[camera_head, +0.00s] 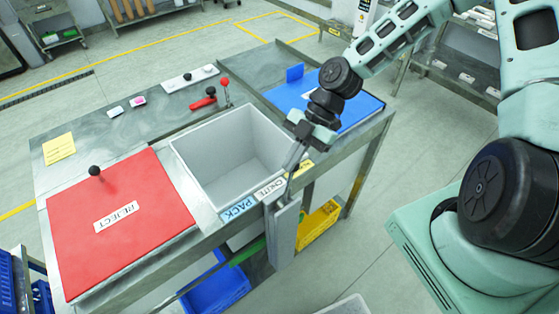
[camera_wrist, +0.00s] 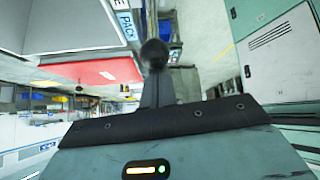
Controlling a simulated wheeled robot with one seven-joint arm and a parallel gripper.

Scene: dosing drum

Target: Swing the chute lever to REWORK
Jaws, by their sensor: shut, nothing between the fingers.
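A black ball knob (camera_wrist: 153,53), apparently the chute lever's, shows at my fingertips in the wrist view. I cannot tell whether they touch. In the head view I cannot pick out the knob behind my gripper (camera_head: 291,165). My gripper is shut and empty, pointing down at the bench's front edge. A label strip there reads PACK (camera_head: 238,207), then a white label (camera_head: 269,188) and a partly covered yellow label (camera_head: 302,168). The PACK label also shows in the wrist view (camera_wrist: 127,25). A grey chute (camera_head: 284,238) hangs below the strip.
An open grey bin (camera_head: 187,155) is set in the bench, between the red REJECT lid (camera_head: 140,245) and a blue panel (camera_head: 362,112). A red-handled clamp (camera_head: 205,102) stands behind it. Below are a blue crate (camera_head: 215,290) and a yellow crate (camera_head: 318,222).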

